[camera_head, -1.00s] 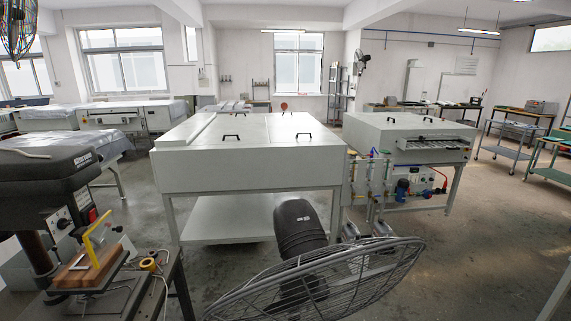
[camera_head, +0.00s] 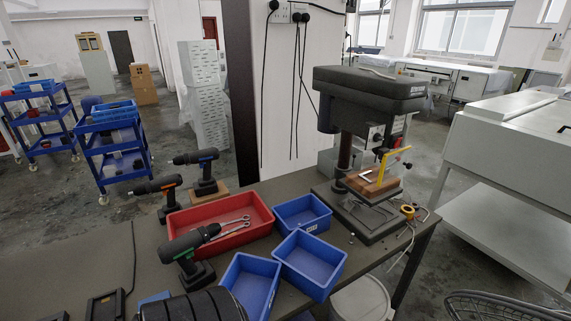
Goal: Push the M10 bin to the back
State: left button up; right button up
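Several blue bins sit on the workbench (camera_head: 85,262). One blue bin (camera_head: 302,214) is at the back, near the drill press, with a small pale label on its front. A second blue bin (camera_head: 312,263) is in front of it, turned at an angle. A third blue bin (camera_head: 251,284) is at the front left of these. No M10 marking is legible, so I cannot tell which is the M10 bin. Neither of my grippers is in view.
A red bin (camera_head: 240,243) holding wrenches is left of the blue bins, with several cordless drills (camera_head: 187,252) around it. A drill press (camera_head: 366,90) stands at the bench's right end. A fan cage (camera_head: 505,308) is at bottom right. Blue carts (camera_head: 113,149) stand at left.

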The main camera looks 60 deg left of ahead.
aim_at(313, 216)
jog(key=u, duration=1.75)
